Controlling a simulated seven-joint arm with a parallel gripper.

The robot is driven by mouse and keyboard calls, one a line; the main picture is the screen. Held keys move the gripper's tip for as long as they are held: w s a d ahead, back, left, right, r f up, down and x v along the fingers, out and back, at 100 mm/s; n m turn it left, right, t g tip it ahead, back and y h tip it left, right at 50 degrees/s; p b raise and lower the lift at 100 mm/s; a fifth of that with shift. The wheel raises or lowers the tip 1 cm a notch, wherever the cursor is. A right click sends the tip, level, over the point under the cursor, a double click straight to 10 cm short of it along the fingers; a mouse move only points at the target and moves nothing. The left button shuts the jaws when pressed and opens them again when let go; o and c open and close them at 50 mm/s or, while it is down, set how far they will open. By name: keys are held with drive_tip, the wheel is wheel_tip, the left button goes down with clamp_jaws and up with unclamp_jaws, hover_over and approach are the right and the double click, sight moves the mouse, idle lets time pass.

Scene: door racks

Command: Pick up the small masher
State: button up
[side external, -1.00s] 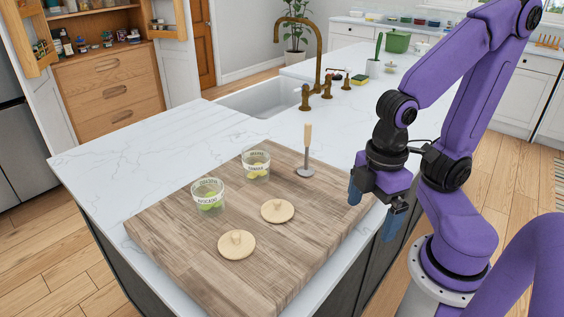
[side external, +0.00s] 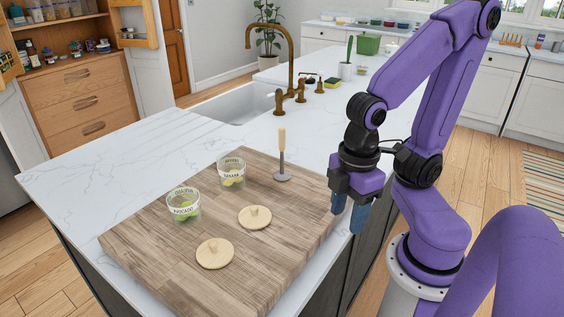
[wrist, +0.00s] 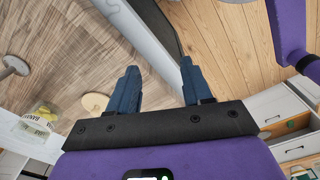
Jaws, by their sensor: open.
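The small masher (side external: 282,158) stands upright on the wooden board, near its back right edge. It has a light wooden handle and a round grey metal foot. My gripper (side external: 349,208) is open and empty, to the right of the masher and apart from it, by the board's right edge. In the wrist view my gripper's two blue fingers (wrist: 158,70) are spread with nothing between them. A grey round foot, seemingly the masher's (wrist: 14,66), shows at the left edge there, partly cut off.
The wooden board (side external: 225,270) lies on a white marble counter (side external: 110,170). On it are two labelled clear cups (side external: 184,206) (side external: 231,173) with green and yellow pieces, and two round knobbed lids (side external: 215,254) (side external: 255,218). A sink and brass faucet (side external: 288,65) are behind.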

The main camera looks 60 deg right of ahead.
drive_tip(key=w+d+r+m, duration=0.1)
drive_tip(key=w+r+m, duration=0.3)
drive_tip(key=w+m, duration=0.35)
drive_tip(key=w+r+m, duration=0.5)
drive_tip(key=w+m, duration=0.1)
drive_tip(key=w, duration=0.2)
drive_tip(key=w+d+r+m, duration=0.95)
drive_tip(key=d+m, duration=0.35)
drive_tip(key=m, duration=0.2)
hover_over(282, 149)
drive_tip(key=f, duration=0.8)
drive_tip(key=w+f, duration=0.1)
drive_tip(key=f, duration=0.3)
drive_tip(key=shift+d+f, duration=0.15)
drive_tip(key=shift+f, duration=0.1)
drive_tip(key=shift+s+d+f, duration=0.1)
drive_tip(key=shift+s+f, duration=0.05)
drive_tip(key=shift+f, duration=1.2)
drive_tip(key=shift+s+d+f, duration=0.1)
drive_tip(key=shift+f, duration=1.25)
clamp_jaws()
